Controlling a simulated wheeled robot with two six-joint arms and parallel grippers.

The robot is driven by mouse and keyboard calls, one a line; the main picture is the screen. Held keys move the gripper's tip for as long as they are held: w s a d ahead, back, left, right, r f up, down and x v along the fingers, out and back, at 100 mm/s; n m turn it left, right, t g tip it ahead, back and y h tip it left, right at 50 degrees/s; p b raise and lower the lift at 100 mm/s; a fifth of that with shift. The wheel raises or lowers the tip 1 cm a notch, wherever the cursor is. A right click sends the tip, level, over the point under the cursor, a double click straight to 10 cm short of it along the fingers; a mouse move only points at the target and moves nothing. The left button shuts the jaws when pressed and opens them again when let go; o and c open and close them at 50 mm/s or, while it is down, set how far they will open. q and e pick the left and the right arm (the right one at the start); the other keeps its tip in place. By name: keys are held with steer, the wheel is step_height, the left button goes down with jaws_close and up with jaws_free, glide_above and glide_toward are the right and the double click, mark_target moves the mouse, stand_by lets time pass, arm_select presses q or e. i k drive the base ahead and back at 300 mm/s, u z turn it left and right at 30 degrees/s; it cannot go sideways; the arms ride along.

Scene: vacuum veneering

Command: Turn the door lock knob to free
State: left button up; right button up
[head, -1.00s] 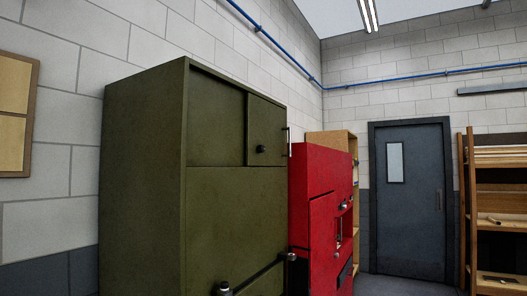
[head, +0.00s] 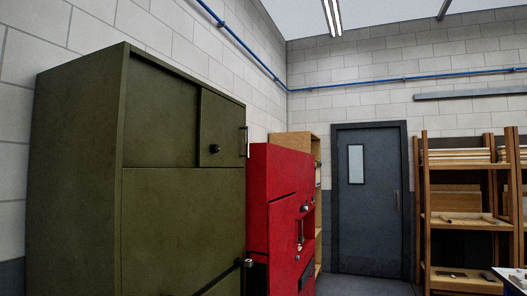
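A tall olive-green cabinet (head: 75,180) stands at the left in the head view. A small dark round knob (head: 215,148) sits on its small upper door (head: 222,126), which looks shut. A vertical bar handle (head: 247,141) is at that door's right edge. A red cabinet (head: 272,190) stands beyond it, with a small dark knob-like fitting (head: 304,208) on its front. I cannot tell which knob is the door lock knob, nor how either is turned. Neither of my grippers is in view.
A grey door (head: 369,200) with a narrow window is in the far wall. Wooden shelves (head: 426,200) with boards stand at the right. A light-topped surface (head: 512,278) shows at the lower right corner. The floor (head: 365,288) before the grey door looks clear.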

mark_target(215, 148)
steer(key=z, duration=0.8)
steer(key=i, duration=1.35)
steer(key=u, duration=0.65)
steer(key=i, duration=0.8)
steer(key=u, duration=0.8)
